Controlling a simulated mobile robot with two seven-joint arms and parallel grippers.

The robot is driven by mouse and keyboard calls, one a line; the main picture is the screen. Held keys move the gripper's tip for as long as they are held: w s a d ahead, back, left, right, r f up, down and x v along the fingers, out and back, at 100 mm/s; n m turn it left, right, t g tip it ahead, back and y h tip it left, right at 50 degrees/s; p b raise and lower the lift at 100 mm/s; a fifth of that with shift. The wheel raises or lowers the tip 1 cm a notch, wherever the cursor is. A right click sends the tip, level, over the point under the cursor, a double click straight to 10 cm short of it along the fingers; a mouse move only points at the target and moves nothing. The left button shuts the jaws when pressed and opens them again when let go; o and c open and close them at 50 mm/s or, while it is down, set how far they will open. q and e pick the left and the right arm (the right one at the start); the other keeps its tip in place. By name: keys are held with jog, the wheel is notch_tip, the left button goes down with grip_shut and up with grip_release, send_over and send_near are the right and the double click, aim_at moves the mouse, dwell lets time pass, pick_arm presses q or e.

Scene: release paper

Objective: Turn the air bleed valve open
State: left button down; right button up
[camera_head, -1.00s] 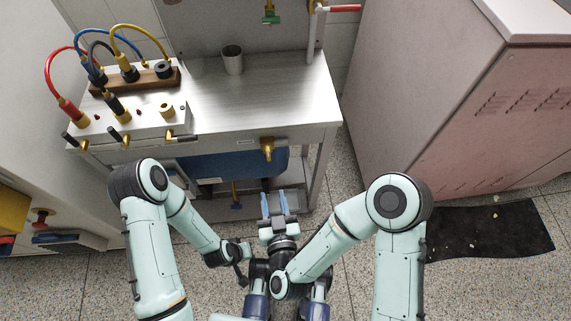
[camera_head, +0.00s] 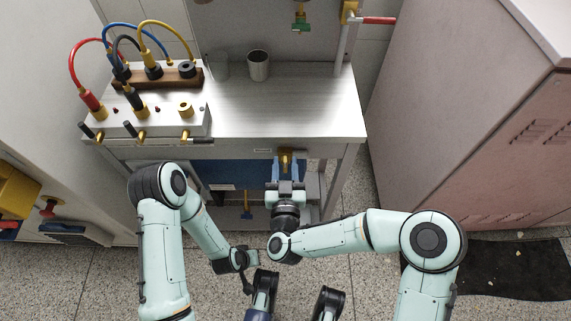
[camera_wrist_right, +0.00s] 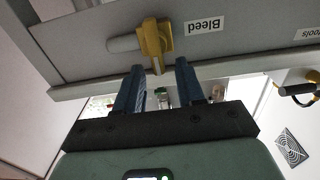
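The yellow air bleed valve (camera_head: 285,157) is on the front edge of the steel bench in the head view. In the right wrist view the yellow valve (camera_wrist_right: 155,38) sits beside a "Bleed" label, with a thin part pointing down toward my fingers. My right gripper (camera_head: 287,166) is open, its two blue fingers apart on either side of the valve's line. In the wrist view the right gripper (camera_wrist_right: 160,66) has nothing between its fingertips but the valve's lower end close by; contact is unclear. My left gripper (camera_head: 246,272) is low near my body, its fingers too unclear to read.
The steel bench (camera_head: 300,110) holds a metal cup (camera_head: 258,65) and a panel with cables and small levers (camera_head: 150,115) at left. A large pinkish cabinet (camera_head: 460,110) stands at right. A dark mat (camera_head: 515,268) lies on the floor.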

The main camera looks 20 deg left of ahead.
pick_arm(q)
jog(key=shift+s+f, duration=0.1)
jog(key=shift+s, duration=0.05)
pick_arm(e)
jog(key=shift+w+a, duration=0.1)
jog(key=shift+w, duration=0.2)
grip_shut()
